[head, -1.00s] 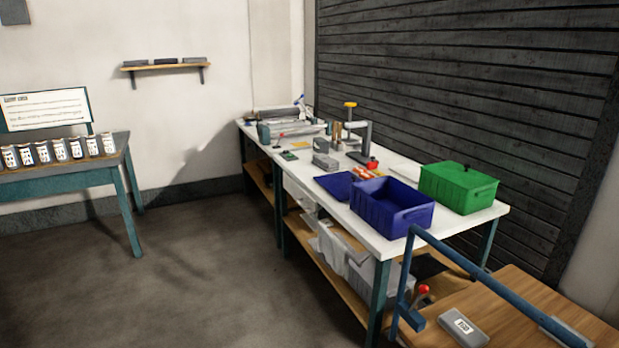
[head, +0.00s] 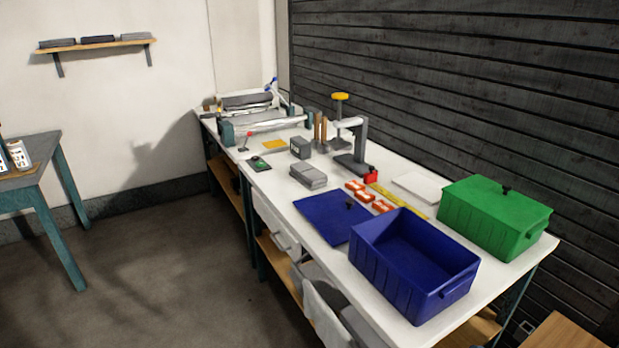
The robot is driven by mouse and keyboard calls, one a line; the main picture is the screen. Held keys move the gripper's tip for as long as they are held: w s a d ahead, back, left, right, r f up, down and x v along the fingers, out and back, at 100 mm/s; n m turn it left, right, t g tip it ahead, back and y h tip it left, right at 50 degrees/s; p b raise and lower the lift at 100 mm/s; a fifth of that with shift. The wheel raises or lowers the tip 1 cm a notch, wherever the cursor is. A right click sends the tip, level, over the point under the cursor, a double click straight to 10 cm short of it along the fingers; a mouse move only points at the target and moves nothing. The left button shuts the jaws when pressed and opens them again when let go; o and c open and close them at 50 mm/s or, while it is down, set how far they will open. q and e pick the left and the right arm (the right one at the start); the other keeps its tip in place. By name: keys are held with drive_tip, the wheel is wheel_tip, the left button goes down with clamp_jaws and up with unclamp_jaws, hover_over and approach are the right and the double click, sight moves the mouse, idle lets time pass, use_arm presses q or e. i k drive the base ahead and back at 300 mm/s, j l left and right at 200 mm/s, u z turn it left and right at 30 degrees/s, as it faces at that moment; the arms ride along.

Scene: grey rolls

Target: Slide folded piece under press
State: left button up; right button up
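A press with a grey upright (head: 361,145), a white arm and a yellow knob (head: 340,96) stands on the white workbench (head: 315,263). A red part (head: 370,177) sits at the foot of its upright. A flat blue piece (head: 328,217) lies on the bench in front of the press; I cannot tell whether it is the folded piece. A flat white piece (head: 418,187) lies to the right of the press, beside the green box. Neither of my grippers is in view.
An open blue bin (head: 414,272) and a lidded green box (head: 496,218) stand at the near end of the bench. Grey blocks (head: 308,176), orange pieces (head: 383,206) and a yellow strip (head: 405,201) lie mid-bench. A roller machine (head: 262,112) is at the far end. Open floor (head: 150,270) lies left.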

sight(312, 179)
drive_tip(key=i+j+u, duration=0.45)
drive_tip(key=i, duration=0.35)
drive_tip(key=i+j+u, duration=0.25)
drive_tip(key=i, duration=0.2)
drive_tip(key=i+j+u, duration=0.2)
drive_tip(key=i, duration=0.25)
drive_tip(key=i+z, duration=0.7)
drive_tip(key=z, duration=0.15)
